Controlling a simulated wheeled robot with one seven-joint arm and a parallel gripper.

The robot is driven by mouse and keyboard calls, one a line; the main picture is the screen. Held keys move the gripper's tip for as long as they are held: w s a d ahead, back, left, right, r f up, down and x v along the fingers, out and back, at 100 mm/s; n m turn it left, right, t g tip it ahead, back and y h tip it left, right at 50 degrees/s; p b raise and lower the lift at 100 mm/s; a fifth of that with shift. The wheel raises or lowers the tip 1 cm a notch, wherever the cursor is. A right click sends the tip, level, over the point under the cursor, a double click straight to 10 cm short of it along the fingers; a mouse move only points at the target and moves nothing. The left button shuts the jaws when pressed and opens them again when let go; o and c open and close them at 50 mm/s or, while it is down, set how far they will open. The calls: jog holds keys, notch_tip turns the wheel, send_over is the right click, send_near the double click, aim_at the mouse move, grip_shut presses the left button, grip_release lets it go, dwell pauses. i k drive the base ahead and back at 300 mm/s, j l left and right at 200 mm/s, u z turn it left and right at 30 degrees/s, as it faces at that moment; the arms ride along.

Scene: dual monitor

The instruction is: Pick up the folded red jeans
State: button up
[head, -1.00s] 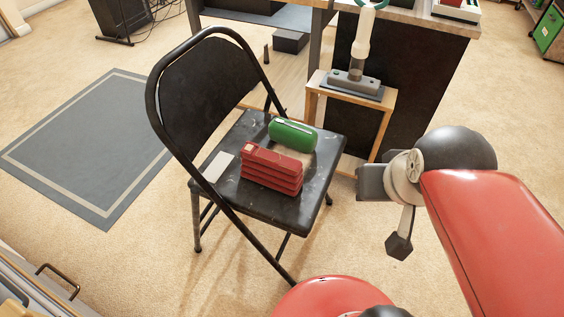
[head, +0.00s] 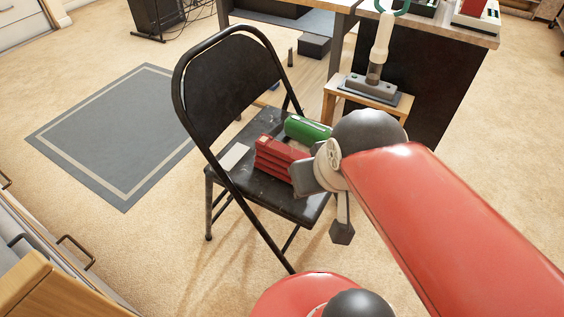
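The folded red jeans (head: 277,158) lie as a stacked red bundle on the seat of a black folding chair (head: 245,187). My gripper (head: 305,180) is at the right end of the jeans in the head view, partly in front of them. I cannot tell whether it touches them. Its fingers are mostly hidden or too small to make out, so its opening does not show. My red arm reaches in from the lower right.
A green case (head: 306,129) lies behind the jeans on the seat, and a pale flat item (head: 234,157) lies to their left. The chair's backrest (head: 228,85) rises at the left. A small wooden stand (head: 372,90) with a grey-based device is behind. Carpet is open at the right.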

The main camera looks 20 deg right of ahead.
aim_at(273, 157)
jog(key=i+l, duration=0.1)
jog(key=l, duration=0.5)
jog(key=i+l+u, duration=0.1)
jog(key=l, duration=1.2)
jog(key=i+l+u, duration=0.1)
jog(key=u, duration=1.3)
